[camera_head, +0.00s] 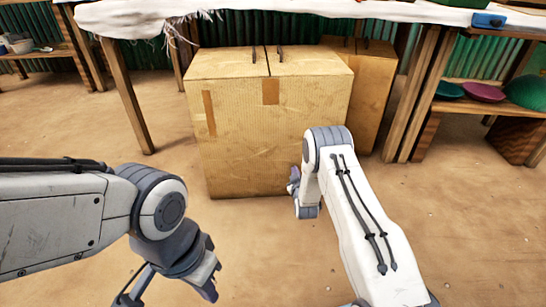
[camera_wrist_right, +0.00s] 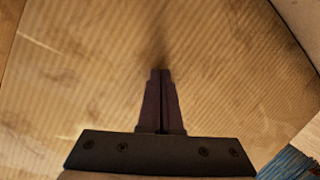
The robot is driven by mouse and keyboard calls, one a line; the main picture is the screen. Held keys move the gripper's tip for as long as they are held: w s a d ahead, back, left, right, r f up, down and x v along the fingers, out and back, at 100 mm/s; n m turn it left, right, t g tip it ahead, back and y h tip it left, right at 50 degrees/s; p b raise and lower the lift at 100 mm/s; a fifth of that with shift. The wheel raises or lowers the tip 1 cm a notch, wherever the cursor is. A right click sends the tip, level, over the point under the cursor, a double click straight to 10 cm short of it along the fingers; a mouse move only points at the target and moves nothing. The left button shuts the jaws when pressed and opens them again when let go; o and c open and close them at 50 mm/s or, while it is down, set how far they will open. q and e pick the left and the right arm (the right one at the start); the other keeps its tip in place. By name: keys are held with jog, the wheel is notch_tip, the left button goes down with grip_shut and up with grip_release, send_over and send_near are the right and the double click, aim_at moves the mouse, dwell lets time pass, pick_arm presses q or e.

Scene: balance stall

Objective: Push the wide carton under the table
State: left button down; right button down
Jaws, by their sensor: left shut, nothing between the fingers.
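The wide carton (camera_head: 235,140), brown cardboard with tape strips, stands upright on the ground. Its front sticks out nearer to me than the table legs, and its back is near the table's (camera_head: 128,95) cloth edge. My right gripper (camera_head: 294,180) is low at the carton's front, right of its middle, partly hidden by my arm. In the right wrist view its fingers (camera_wrist_right: 161,75) are shut together, pointing at the cardboard (camera_wrist_right: 235,60); I cannot tell whether they touch it. My left gripper (camera_head: 210,287) is shut and empty, low in front of the carton and apart from it.
A narrower, taller carton (camera_head: 375,85) stands behind and right of the wide one. A right table leg (camera_head: 418,95) and a shelf with bowls (camera_head: 485,92) are further right. A white cloth (camera_head: 300,8) covers the table. The sandy ground left of the carton is clear.

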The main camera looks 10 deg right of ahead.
aim_at(293, 163)
jog(key=shift+r+b+x, duration=0.25)
jog(key=shift+b+x, duration=0.5)
jog(key=shift+x, duration=0.45)
jog(key=shift+r+b+x, duration=0.25)
jog(key=shift+b+x, duration=0.45)
jog(key=shift+x, duration=0.5)
jog(key=w+d+b, duration=0.1)
jog(key=w+b, duration=0.2)
jog(key=w, duration=0.6)
jog(key=shift+s+d+r, duration=0.1)
jog(key=shift+d+r, duration=0.05)
jog(key=s+p, duration=0.4)
jog(key=s+a+p, duration=0.1)
jog(key=s+p, duration=0.1)
